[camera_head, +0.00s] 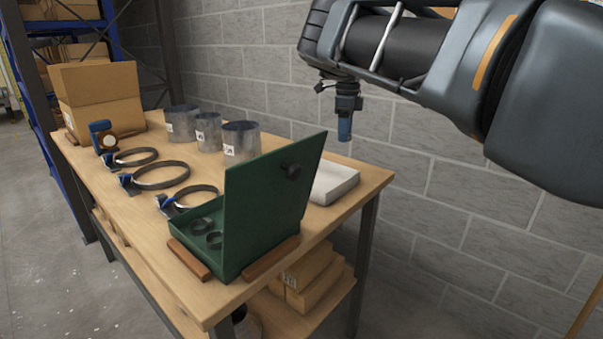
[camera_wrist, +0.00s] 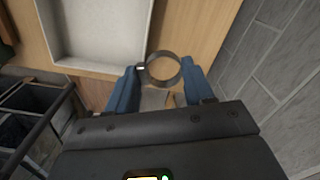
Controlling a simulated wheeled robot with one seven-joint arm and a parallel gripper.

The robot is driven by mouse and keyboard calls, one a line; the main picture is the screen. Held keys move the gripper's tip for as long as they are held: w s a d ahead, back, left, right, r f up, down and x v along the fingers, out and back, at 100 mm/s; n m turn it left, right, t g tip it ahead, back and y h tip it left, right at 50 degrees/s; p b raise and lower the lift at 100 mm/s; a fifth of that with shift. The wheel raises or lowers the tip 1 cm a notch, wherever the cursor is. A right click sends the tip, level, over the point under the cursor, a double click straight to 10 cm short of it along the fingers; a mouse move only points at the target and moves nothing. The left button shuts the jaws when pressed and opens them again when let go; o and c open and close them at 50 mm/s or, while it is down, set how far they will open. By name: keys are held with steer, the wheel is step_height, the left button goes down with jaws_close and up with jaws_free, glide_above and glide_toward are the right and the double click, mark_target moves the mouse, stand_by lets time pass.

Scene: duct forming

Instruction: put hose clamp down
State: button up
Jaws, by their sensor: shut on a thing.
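My gripper (camera_head: 345,128) hangs in the air above the right end of the workbench, fingers pointing down. In the wrist view its blue fingers (camera_wrist: 163,69) are shut on a hose clamp, a thin grey metal ring (camera_wrist: 151,79) with a small white mark. I cannot make out the held clamp in the head view. A shallow white tray (camera_head: 336,182) lies on the bench below the gripper, partly hidden by the green case's lid. In the wrist view the tray (camera_wrist: 97,64) is left of the held clamp. More small rings (camera_head: 214,240) lie inside the open green case (camera_head: 230,262).
The case lid (camera_head: 270,190) stands up left of the tray. Wooden bars (camera_head: 188,259) flank the case. Three larger band clamps (camera_head: 162,175), three metal duct pieces (camera_head: 241,141), a blue tape-like tool (camera_head: 103,136) and cardboard boxes (camera_head: 100,95) occupy the bench. A block wall (camera_head: 440,180) runs behind.

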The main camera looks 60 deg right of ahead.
steer(key=w+a+f, duration=0.1)
steer(key=w+f, duration=0.1)
steer(key=w, duration=0.1)
steer(key=w+a+f, duration=0.1)
steer(key=w+f, duration=0.1)
steer(key=w, duration=0.1)
steer(key=w+a+f, duration=0.2)
steer(key=w, duration=0.2)
steer(key=shift+f, duration=2.25)
steer(key=shift+f+b, duration=0.2)
steer(key=shift+b, duration=0.15)
steer(key=o, duration=0.7)
steer(key=shift+r, duration=0.2)
step_height(320, 180, up, 12)
steer(key=shift+r+p, duration=0.1)
steer(key=shift+p, duration=0.2)
